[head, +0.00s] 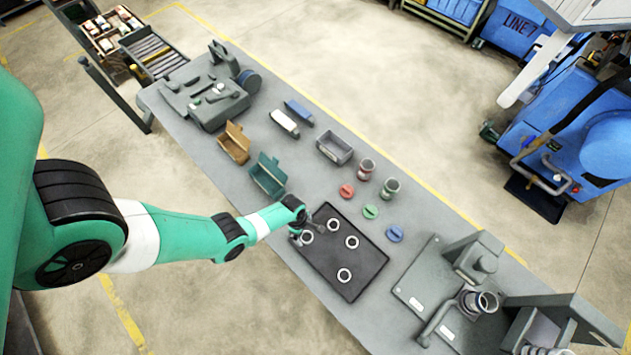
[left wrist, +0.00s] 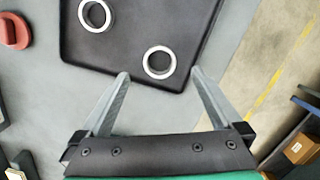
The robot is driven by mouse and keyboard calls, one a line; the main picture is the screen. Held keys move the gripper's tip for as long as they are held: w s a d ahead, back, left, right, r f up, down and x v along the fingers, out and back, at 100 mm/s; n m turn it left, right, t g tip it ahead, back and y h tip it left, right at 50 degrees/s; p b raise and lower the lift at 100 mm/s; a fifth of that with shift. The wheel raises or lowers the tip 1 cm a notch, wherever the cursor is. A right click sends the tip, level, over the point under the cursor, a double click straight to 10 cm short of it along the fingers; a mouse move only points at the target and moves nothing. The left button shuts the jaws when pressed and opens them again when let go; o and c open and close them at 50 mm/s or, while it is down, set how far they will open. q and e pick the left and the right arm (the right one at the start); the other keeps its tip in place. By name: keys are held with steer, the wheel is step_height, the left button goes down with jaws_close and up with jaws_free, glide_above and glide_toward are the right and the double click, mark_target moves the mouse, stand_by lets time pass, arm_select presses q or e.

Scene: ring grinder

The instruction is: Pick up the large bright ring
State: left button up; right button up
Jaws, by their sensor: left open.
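Several bright metal rings lie flat on a black tray (head: 322,262). One ring (head: 307,238) is right by my left gripper, others are the far ring (head: 333,224), the right ring (head: 352,242) and the front ring (head: 344,275). They look similar in size, so I cannot tell which is the large one. My left gripper (head: 302,231) is over the tray's left corner, open and empty. In the left wrist view its fingertips (left wrist: 160,73) stand apart on either side of the nearest ring (left wrist: 159,62); a second ring (left wrist: 95,16) is farther up left. My right gripper is not seen.
Red (head: 347,191), green (head: 370,211) and blue (head: 394,233) round pieces lie beyond the tray. A teal bin (head: 267,176) stands left of it. A grey machine plate (head: 425,290) is to the right. The table's front edge is close below the tray.

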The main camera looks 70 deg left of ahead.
mark_target(307, 238)
arm_select(q)
steer(key=shift+f+b, duration=0.5)
steer(key=f+b, duration=0.5)
steer(key=shift+w+d, duration=0.15)
steer(key=shift+w, duration=0.05)
steer(key=shift+r, duration=0.15)
steer(key=shift+c, duration=0.2)
steer(key=c, duration=1.5)
steer(key=shift+r+p, duration=0.1)
steer(key=shift+p, duration=0.2)
